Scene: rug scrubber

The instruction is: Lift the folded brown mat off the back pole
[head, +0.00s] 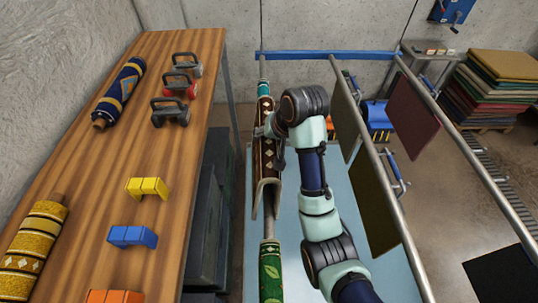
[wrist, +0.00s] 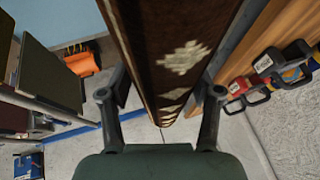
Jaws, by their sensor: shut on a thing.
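The folded brown mat (head: 264,165) has pale diamond patterns and hangs over the left metal pole (head: 269,226) in the head view. My gripper (head: 268,133) is at the mat's upper part, partly hidden by my own wrist. In the wrist view the brown mat (wrist: 175,55) runs between the two fingers of my gripper (wrist: 160,95), one finger on each side. My gripper is shut on the mat. Whether the mat's fold touches the pole is hard to tell.
A green patterned mat (head: 271,272) and a teal roll (head: 263,89) are on the same pole. Dark mats (head: 372,198) hang on the pole to the right. A wooden table (head: 188,215) with clamps (head: 170,112), blocks and rolled rugs stands left.

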